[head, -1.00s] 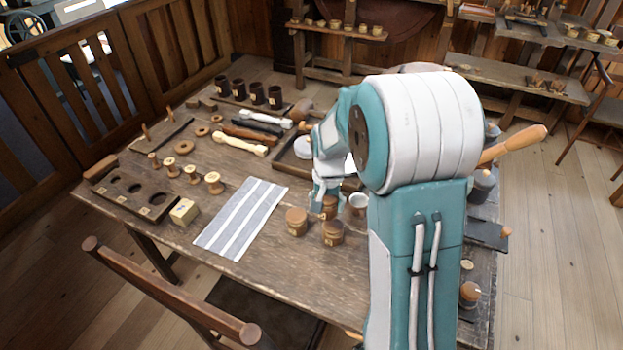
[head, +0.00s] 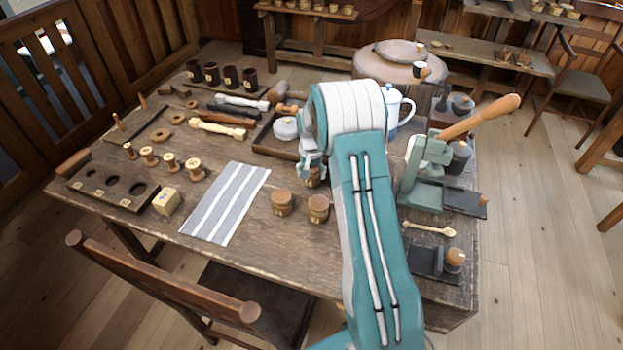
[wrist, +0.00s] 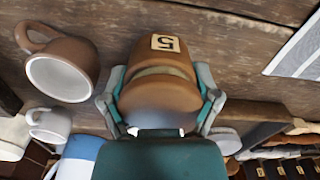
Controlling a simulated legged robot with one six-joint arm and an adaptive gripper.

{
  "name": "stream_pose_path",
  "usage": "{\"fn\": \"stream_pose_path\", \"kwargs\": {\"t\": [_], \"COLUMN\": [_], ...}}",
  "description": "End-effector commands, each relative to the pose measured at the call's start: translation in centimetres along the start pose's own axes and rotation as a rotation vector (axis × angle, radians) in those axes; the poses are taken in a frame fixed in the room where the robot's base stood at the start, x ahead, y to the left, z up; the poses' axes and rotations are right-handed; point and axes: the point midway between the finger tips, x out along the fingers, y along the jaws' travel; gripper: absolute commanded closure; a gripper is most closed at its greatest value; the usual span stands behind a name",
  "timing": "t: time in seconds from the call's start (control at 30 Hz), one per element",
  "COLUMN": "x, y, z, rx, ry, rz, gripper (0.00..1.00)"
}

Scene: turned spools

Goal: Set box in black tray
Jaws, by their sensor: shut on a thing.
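A round turned brown box labelled 5 (wrist: 165,50) sits between the fingers of my gripper (wrist: 160,88) in the wrist view. In the head view my gripper (head: 309,165) partly hides that box (head: 313,181), and I cannot tell whether it is off the table. Two similar round boxes stand close in front, one at left (head: 282,203) and one at right (head: 318,209). A flat black tray (head: 425,258) lies at the right front of the table, with a dark jar with a wooden top at its right end. A dark-framed tray (head: 268,149) holding a pale round thing lies behind my gripper.
A striped cloth (head: 228,203) lies left of the boxes. A green press (head: 425,180) with a long wooden handle and a wooden spoon (head: 429,228) are at right. A brown mug (wrist: 62,65) is close to my gripper. A chair (head: 170,290) stands in front.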

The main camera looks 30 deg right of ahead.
Motion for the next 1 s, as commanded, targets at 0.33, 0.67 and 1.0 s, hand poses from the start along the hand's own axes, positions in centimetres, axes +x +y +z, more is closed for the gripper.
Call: {"fn": "stream_pose_path", "kwargs": {"t": [0.33, 0.67, 1.0], "x": [2.3, 2.4, 1.7], "y": [0.1, 0.1, 0.1], "z": [0.1, 0.1, 0.0], "rx": [0.001, 0.001, 0.001], "ry": [-0.003, -0.002, 0.000], "rz": [0.000, 0.001, -0.001], "gripper": [0.77, 0.00, 0.00]}}
